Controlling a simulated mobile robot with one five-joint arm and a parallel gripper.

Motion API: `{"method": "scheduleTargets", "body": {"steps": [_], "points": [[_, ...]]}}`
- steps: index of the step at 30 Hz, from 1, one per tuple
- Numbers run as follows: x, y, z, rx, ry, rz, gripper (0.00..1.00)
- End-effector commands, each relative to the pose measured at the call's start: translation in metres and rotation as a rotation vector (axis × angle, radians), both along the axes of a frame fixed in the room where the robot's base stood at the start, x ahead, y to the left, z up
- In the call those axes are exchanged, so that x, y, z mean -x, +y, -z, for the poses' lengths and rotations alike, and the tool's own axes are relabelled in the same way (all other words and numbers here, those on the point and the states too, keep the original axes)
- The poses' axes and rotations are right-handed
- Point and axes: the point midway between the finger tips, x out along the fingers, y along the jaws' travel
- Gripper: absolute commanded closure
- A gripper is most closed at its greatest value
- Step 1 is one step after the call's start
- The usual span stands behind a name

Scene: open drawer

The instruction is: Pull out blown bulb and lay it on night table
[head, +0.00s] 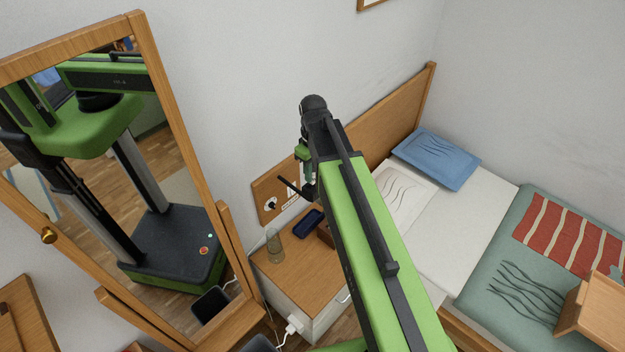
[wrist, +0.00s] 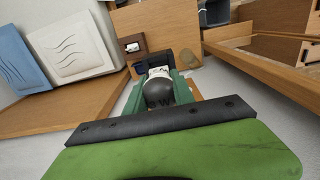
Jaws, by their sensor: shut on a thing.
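My gripper (head: 305,170) points down beside the wall above the night table. In the wrist view, its green fingers (wrist: 161,95) are closed on a dark, rounded object that looks like the blown bulb (wrist: 158,92). A pale part with dark marks shows just beyond it. A black lamp (head: 308,192) on a thin arm from the wall panel is directly below the fingers. I cannot tell whether the bulb still touches the lamp's socket. The night table (head: 270,278) stands below with a wooden top; it also shows in the wrist view (wrist: 150,20).
A clear glass (head: 274,245), a dark phone (head: 309,224) and a small brown box (head: 325,235) stand on the night table; its front part is bare. A standing mirror (head: 170,180) is at left, the headboard (head: 400,115) and bed at right. A socket panel (head: 268,190) is on the wall.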

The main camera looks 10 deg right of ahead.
Motion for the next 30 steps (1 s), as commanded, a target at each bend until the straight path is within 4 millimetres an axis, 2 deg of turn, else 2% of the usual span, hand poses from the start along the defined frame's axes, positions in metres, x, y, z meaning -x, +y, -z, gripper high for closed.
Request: {"method": "scheduleTargets", "body": {"steps": [15, 30], "points": [[0.000, 0.000, -0.022, 0.000, 0.000, 0.000, 1.00], [0.000, 0.000, -0.022, 0.000, 0.000, 0.001, 1.00]]}}
